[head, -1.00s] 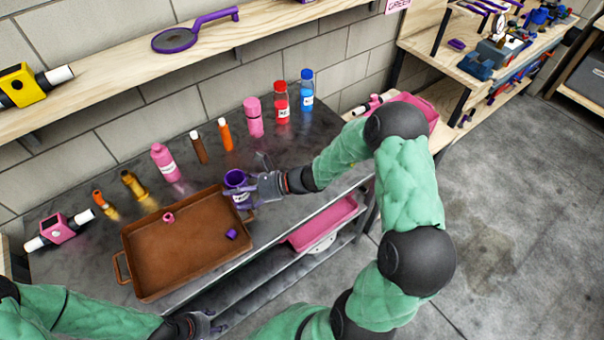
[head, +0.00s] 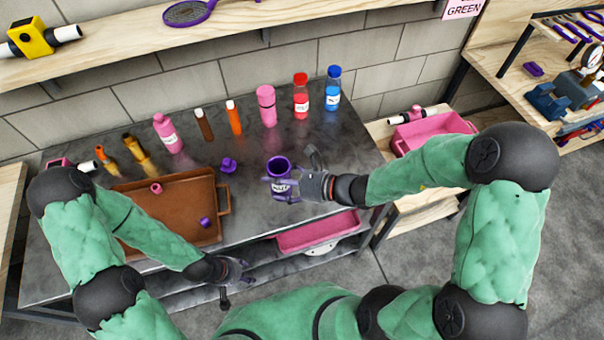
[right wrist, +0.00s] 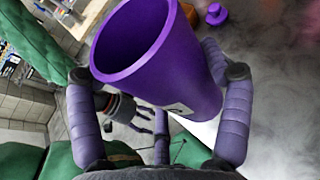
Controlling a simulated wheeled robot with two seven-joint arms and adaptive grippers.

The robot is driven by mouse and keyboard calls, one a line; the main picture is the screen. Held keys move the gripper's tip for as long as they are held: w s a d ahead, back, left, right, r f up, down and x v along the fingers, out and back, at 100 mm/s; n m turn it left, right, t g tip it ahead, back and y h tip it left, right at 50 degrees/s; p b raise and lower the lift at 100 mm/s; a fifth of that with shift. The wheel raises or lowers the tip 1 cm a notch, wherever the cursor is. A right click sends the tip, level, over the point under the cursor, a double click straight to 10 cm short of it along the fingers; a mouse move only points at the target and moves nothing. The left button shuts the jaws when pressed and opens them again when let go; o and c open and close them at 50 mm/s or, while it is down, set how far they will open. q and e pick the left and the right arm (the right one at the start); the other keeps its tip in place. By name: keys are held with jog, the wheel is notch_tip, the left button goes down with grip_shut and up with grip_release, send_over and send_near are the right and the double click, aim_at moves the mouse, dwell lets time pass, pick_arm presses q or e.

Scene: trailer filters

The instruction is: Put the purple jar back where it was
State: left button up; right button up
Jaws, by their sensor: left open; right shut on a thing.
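The purple jar (head: 280,170) is open-topped with a white label and is held over the grey metal table, right of the brown tray. My right gripper (head: 290,187) is shut around its side; the jar's open mouth (right wrist: 130,45) fills much of the right wrist view. A small purple piece (head: 228,165), perhaps a lid, lies on the table left of the jar; it also shows in the right wrist view (right wrist: 217,14). My left gripper (head: 234,278) is open and empty near the table's front edge. Whether the jar touches the table is unclear.
The brown tray (head: 222,185) holds a pink ring (head: 156,188) and a purple piece (head: 205,222). Several bottles line the back, including a pink one (head: 267,106), a red one (head: 301,97) and a blue one (head: 332,90). The table right of the jar is clear.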

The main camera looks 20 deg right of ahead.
jog(key=shift+w+d+f+b, duration=0.75)
jog(key=shift+w+d+f, duration=0.6)
jog(key=shift+f, duration=0.6)
jog(key=shift+w+d+f+b, duration=0.75)
jog(key=shift+w+d+f, duration=0.25)
jog(key=shift+w+f, duration=0.8)
jog(key=shift+w+d+f+b, duration=0.75)
jog(key=shift+w+d+f, duration=0.5)
jog(key=shift+f, duration=0.9)
jog(key=shift+f, duration=0.2)
jog(key=o, duration=1.1)
jog(key=shift+a, duration=0.1)
jog(key=shift+o, duration=0.2)
jog(key=shift+r, duration=0.15)
